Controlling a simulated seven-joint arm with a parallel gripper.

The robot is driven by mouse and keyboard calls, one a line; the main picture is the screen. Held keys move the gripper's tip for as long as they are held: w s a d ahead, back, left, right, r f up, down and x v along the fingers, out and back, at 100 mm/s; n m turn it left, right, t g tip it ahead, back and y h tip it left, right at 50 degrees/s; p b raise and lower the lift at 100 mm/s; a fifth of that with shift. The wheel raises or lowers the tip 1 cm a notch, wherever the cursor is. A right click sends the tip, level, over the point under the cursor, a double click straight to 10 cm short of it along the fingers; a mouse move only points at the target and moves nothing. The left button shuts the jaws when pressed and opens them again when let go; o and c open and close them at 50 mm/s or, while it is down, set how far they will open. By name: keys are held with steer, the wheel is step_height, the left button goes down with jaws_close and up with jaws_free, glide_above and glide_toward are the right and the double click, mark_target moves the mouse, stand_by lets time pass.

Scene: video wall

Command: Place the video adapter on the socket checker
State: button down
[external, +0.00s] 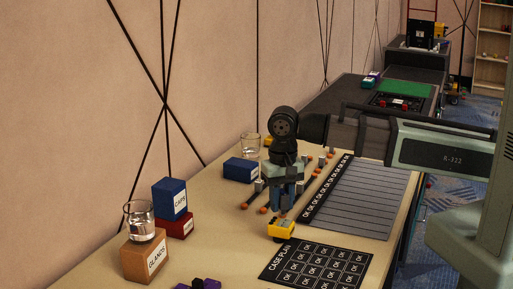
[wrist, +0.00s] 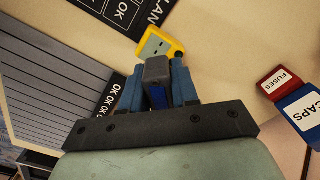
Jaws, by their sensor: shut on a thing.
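The yellow block (external: 281,230), which looks like the socket checker, stands on the table directly below my gripper (external: 285,204). In the wrist view the yellow block (wrist: 157,41) has a pale panel and sits just beyond the fingertips. My gripper points down, its blue fingers shut on a small dark grey and blue piece (wrist: 156,70), which looks like the video adapter. In the external view the fingers mostly hide this piece. I cannot tell whether it touches the yellow block.
A black "CASE PLAN" card (external: 316,264) lies in front of the yellow block. A striped grey panel (external: 358,195) lies to the right. Rods with orange ends lie behind. Labelled boxes, including GLANDS (external: 145,258) and CAPS (external: 170,198), stand left. Table between is clear.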

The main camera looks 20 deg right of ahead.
mark_target(282, 191)
steer(key=shift+f, duration=1.05)
steer(key=shift+f, duration=0.15)
steer(key=c, duration=0.8)
jaws_free()
steer(key=shift+c, duration=0.2)
step_height(282, 191, up, 12)
steer(key=shift+r, duration=0.15)
